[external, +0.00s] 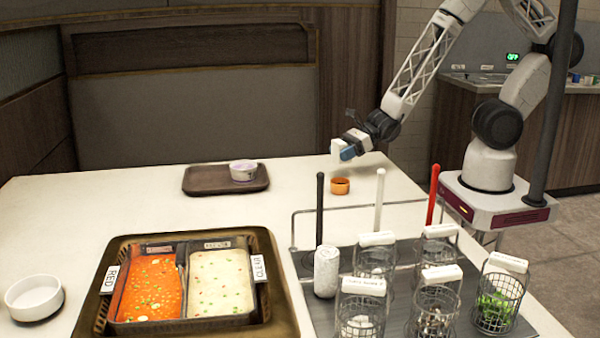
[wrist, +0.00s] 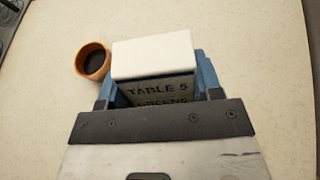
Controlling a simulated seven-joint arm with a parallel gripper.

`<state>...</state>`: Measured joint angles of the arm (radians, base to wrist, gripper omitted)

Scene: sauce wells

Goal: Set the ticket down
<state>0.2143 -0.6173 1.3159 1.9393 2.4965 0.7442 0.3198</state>
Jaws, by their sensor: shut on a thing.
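The ticket is a white block (wrist: 153,57) with "TABLE 5" printed on its side; a second line of print below is partly hidden. My gripper (wrist: 158,88) is shut on it, with a blue finger on each side. In the external view my gripper (external: 346,150) holds the ticket (external: 337,147) above the white table's far right part. An orange cup (external: 340,186) with a dark inside stands on the table just below it. The cup also shows left of the ticket in the wrist view (wrist: 93,62).
A brown tray (external: 200,189) with a white bowl (external: 243,170) lies left of the cup. In front are the red and clear sauce wells (external: 262,330), an empty white bowl (external: 34,298), and a rack with wire baskets (external: 497,300) and upright rods (external: 320,210). Table around the cup is clear.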

